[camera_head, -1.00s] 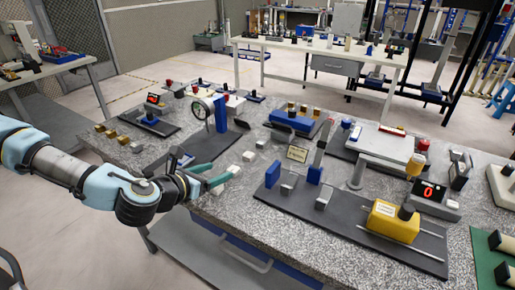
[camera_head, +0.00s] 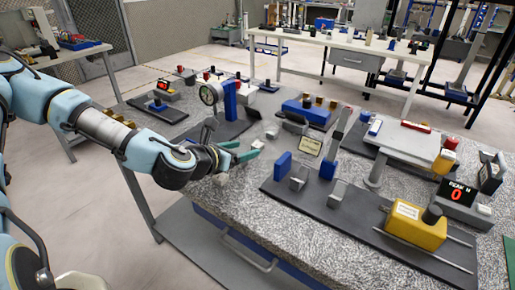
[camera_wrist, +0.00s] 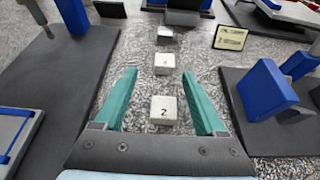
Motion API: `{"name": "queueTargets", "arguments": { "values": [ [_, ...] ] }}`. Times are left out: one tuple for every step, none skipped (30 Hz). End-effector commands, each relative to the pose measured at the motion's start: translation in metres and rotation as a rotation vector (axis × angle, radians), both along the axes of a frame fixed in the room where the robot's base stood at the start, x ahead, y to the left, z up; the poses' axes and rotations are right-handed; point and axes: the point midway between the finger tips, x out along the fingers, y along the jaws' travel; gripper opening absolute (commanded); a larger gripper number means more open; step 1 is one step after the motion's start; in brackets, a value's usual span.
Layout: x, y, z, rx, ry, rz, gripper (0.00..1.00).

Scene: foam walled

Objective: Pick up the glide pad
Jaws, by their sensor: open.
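No part is clearly marked as the glide pad; small pale blocks stand in a row on the speckled bench. In the wrist view a white block marked 2 (camera_wrist: 163,110) shows between my fingers, and a white block marked 1 (camera_wrist: 164,63) shows just beyond the fingertips. A greyer block (camera_wrist: 165,35) is farther along. My gripper (camera_wrist: 159,72) is open, its green fingers on either side of the row, with nothing gripped. In the head view my gripper (camera_head: 243,149) is over the bench's near side, by a white block (camera_head: 257,144). Its height above the blocks is unclear.
A dark plate with blue and grey blocks and a yellow unit (camera_head: 415,224) lies to the right. A dark plate with a blue post (camera_head: 230,100) and dial gauge (camera_head: 209,95) stands to the left.

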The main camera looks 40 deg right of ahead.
Motion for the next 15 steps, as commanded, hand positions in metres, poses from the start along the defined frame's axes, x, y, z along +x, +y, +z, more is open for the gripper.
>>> {"name": "queueTargets", "arguments": {
  "values": [
    [0.000,-0.003,0.000,0.000,0.000,-0.001,0.72],
    [0.000,-0.006,0.001,0.000,-0.001,-0.001,0.72],
    [0.000,-0.010,0.001,0.000,0.000,-0.002,0.72],
    [0.000,-0.015,0.001,-0.001,-0.001,-0.003,0.72],
    [0.000,-0.019,0.000,0.000,-0.002,-0.003,0.72],
    [0.000,-0.025,-0.001,0.000,-0.001,-0.003,0.72],
    [0.000,-0.029,-0.002,0.001,0.000,-0.002,0.72],
    [0.000,-0.034,-0.003,0.000,0.000,-0.002,0.72],
    [0.002,-0.038,-0.006,0.000,0.000,0.000,0.72],
    [0.004,-0.042,-0.008,0.000,-0.001,0.000,0.72],
    [0.004,-0.044,-0.010,0.000,-0.001,0.000,0.72],
    [0.005,-0.047,-0.011,0.000,-0.001,0.000,0.72],
    [0.006,-0.049,-0.012,0.000,-0.001,0.000,0.72],
    [0.006,-0.050,-0.013,0.000,-0.001,0.001,0.72],
    [0.007,-0.050,-0.014,0.000,0.000,0.000,0.72]
  ]
}}
